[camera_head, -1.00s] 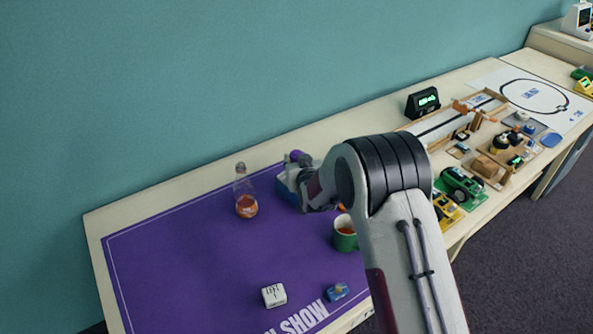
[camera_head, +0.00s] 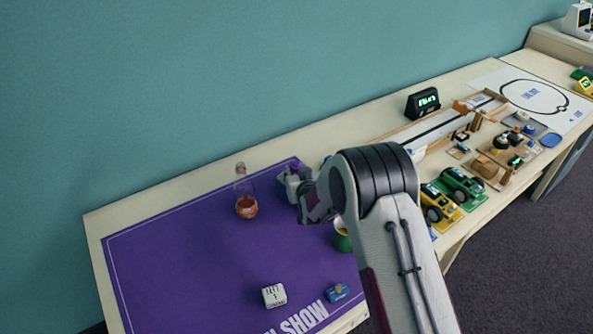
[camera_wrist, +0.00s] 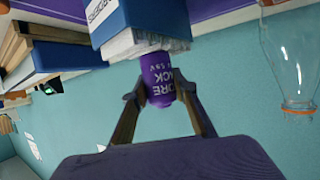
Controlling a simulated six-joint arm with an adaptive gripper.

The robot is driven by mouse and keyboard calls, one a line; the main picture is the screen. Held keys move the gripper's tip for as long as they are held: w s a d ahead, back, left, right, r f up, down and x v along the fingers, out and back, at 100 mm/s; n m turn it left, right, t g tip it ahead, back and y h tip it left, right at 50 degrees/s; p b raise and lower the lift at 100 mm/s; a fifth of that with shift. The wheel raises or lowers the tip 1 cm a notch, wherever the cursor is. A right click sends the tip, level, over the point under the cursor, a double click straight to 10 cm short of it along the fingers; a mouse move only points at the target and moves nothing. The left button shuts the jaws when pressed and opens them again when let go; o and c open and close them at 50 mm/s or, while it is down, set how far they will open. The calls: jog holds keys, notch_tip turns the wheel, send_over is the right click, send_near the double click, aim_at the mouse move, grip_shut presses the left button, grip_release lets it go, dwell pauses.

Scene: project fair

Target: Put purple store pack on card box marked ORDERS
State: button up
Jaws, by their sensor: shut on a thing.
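In the wrist view the purple store pack (camera_wrist: 158,82), with white lettering, is between the two fingers of my gripper (camera_wrist: 162,105), which is shut on it. Its far end meets or overlaps a pale, ragged-edged thing (camera_wrist: 145,43) beside a blue block (camera_wrist: 140,15) with a white label; I cannot tell whether they touch. In the head view my gripper (camera_head: 306,192) is at the back right of the purple mat, largely hidden by my arm. A small blue-and-white object (camera_head: 283,182) shows beside it.
A clear bottle with orange contents (camera_head: 246,206) stands left of my gripper. A green mug (camera_head: 342,243) is partly behind my arm. A white block (camera_head: 273,295) and small blue part (camera_head: 337,292) lie at the mat's front. The mat's left (camera_head: 170,255) is clear.

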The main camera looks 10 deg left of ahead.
jog(key=shift+f, duration=0.15)
jog(key=o, duration=1.1)
jog(key=shift+r, duration=0.2)
jog(key=shift+v, duration=6)
jog(key=shift+d+r, duration=0.1)
